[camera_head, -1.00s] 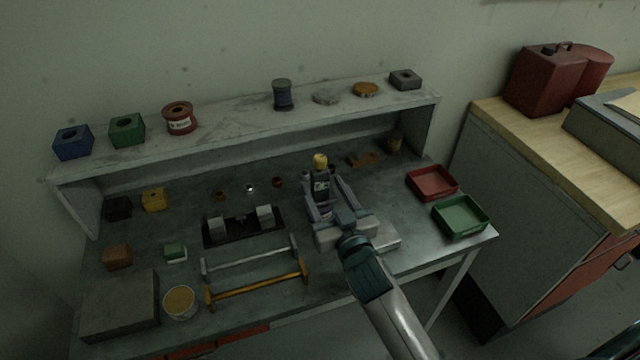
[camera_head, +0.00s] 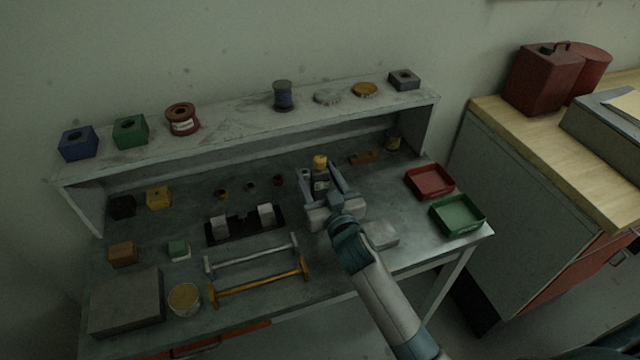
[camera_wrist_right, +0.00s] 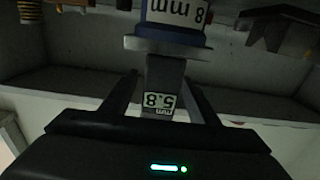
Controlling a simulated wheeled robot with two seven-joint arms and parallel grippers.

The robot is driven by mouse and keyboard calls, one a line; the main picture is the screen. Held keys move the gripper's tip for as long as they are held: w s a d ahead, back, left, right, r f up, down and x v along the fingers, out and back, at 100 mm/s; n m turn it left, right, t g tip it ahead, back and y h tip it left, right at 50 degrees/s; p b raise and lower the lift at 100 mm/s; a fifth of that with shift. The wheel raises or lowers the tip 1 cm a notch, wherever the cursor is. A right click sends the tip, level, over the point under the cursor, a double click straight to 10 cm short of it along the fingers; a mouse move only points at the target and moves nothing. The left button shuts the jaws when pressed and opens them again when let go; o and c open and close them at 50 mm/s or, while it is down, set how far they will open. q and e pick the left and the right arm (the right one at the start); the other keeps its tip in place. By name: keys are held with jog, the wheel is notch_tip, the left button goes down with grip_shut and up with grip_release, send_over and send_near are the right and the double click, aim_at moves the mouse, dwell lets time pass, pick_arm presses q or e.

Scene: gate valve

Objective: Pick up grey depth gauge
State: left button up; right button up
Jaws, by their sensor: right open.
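In the wrist view, a grey post with a white label reading 5.8 mm, which I take as the grey depth gauge (camera_wrist_right: 161,76), stands between the fingers of my right gripper (camera_wrist_right: 160,88). It joins a wider blue-grey part with an upside-down 8 mm label. In the head view, a dark upright piece with a white label and yellow top (camera_head: 320,178) shows between the fingers of my right gripper (camera_head: 322,180). The fingers are open on both sides of it; contact cannot be told. Its lower part is hidden by the gripper. My left gripper is not in view.
A raised shelf (camera_head: 230,122) with spools and blocks runs behind. A dark fixture (camera_head: 244,226) and silver and yellow handles (camera_head: 262,280) lie left. Red (camera_head: 430,181) and green (camera_head: 458,214) trays lie right. A pale block (camera_head: 381,235) is beside my right arm.

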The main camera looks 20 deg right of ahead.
jog(key=shift+w, duration=0.7)
jog(key=shift+c, duration=0.3)
jog(key=c, duration=1.2)
jog(key=shift+c, duration=0.2)
